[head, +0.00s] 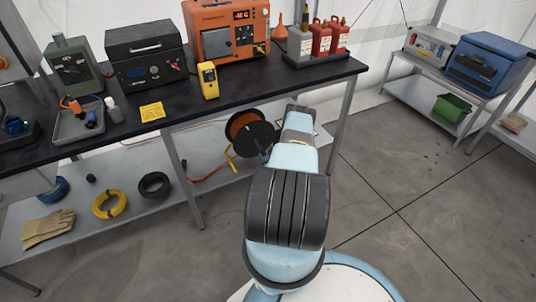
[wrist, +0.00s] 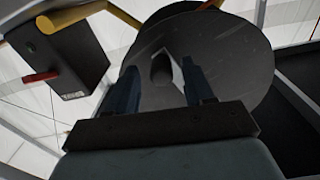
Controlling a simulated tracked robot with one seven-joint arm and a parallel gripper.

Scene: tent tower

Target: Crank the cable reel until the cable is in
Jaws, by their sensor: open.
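The cable reel (head: 259,134) stands on the lower shelf of the long bench, with a dark round flange and orange cable (head: 240,124) wound behind it. A length of orange cable trails left along the shelf. My arm reaches to the reel's right side, and my gripper's fingers are hidden in the head view. In the wrist view my gripper (wrist: 159,66) is open in front of the grey flange (wrist: 235,65). A dark stub (wrist: 162,70), perhaps the crank knob, shows between the fingers. I cannot tell whether they touch it.
The bench top (head: 225,99) overhangs the reel, and a bench leg (head: 182,180) stands to its left. A yellow coil (head: 109,204), black coil (head: 154,185) and gloves (head: 47,229) lie further left on the shelf. The floor (head: 395,185) on the right is clear.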

